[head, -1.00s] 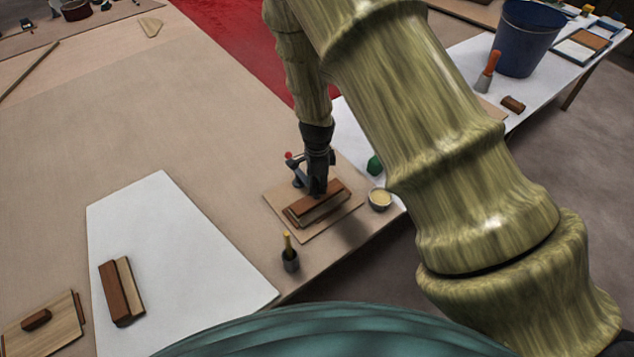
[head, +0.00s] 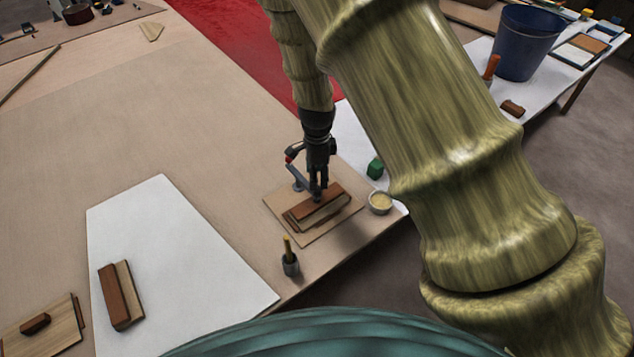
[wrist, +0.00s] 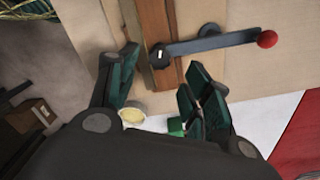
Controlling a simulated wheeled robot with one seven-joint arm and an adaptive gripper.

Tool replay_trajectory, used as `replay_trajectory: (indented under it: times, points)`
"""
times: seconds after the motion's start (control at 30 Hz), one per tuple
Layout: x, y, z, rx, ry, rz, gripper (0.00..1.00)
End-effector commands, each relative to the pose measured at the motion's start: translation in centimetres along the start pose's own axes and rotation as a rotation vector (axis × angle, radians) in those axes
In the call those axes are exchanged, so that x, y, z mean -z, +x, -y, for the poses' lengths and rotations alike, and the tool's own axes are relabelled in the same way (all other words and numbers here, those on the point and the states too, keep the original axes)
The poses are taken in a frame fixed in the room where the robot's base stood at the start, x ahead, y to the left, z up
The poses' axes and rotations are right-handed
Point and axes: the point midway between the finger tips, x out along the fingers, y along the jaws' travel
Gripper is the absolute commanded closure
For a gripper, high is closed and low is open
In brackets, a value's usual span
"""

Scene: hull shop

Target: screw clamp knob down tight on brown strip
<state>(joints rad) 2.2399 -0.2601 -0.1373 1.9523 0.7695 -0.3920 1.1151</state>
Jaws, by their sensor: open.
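The brown strip (head: 322,200) lies on paler wood on a thin board at the table's corner; it also shows in the wrist view (wrist: 156,25). A clamp with a grey arm (wrist: 215,43) and a red ball end (wrist: 267,39) stands beside the strip. The clamp's dark knob (wrist: 160,55) sits over the strip; whether it presses on it I cannot tell. My gripper (head: 318,190) points down over the strip. In the wrist view its two green-padded fingers (wrist: 160,85) are spread apart, empty, with the knob just beyond the gap between them.
A pale cup (head: 380,202) and a green block (head: 375,168) stand right of the board. A dark pot with a yellow-handled tool (head: 289,262) stands in front, near the table edge. A white sheet (head: 190,260) with another wood piece (head: 118,297) lies left. A blue bucket (head: 527,45) stands far right.

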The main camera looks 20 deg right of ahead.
Motion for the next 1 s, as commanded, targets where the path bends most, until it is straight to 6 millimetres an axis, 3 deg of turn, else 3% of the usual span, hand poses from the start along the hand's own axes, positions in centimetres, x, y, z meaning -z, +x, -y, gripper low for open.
replay_trajectory:
  times: [0.2,0.4,1.0]
  points:
    - [0.1,-3.5,0.0,0.002,0.0,-0.001,0.51]
    - [0.0,-5.6,0.0,0.001,-0.001,0.0,0.51]
    - [0.0,-6.3,0.0,0.0,0.0,-0.001,0.51]
